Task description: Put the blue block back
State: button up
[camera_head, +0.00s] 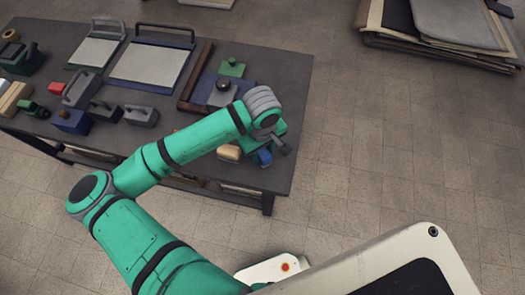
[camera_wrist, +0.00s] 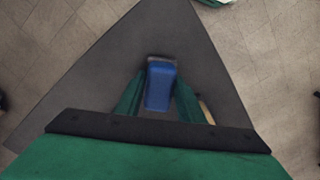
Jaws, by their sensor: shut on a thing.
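A blue block (camera_wrist: 160,88) is between the two green fingers of my gripper (camera_wrist: 158,98), which is shut on it. In the wrist view, a brownish-grey edge shows at its far end. In the head view, the blue block (camera_head: 264,159) shows partly under my gripper (camera_head: 273,152), near the right front corner of the dark table (camera_head: 285,95). I cannot tell whether it touches the tabletop. Another blue block (camera_head: 72,121) with a brown knob stands among tools at the table's left front.
A cream-topped block (camera_head: 229,153) sits just left of my gripper. A green block (camera_head: 231,68) and a grey block (camera_head: 222,94) with a dark knob stand behind it, beside a brown bar (camera_head: 196,77). Framed trays (camera_head: 150,64) lie further left. The right table edge is clear.

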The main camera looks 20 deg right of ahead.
aim_at(263, 152)
jog(key=shift+f, duration=0.15)
jog(key=o, duration=1.1)
notch_tip(263, 152, up, 12)
jog(key=shift+r, duration=0.2)
jog(key=shift+d, duration=0.1)
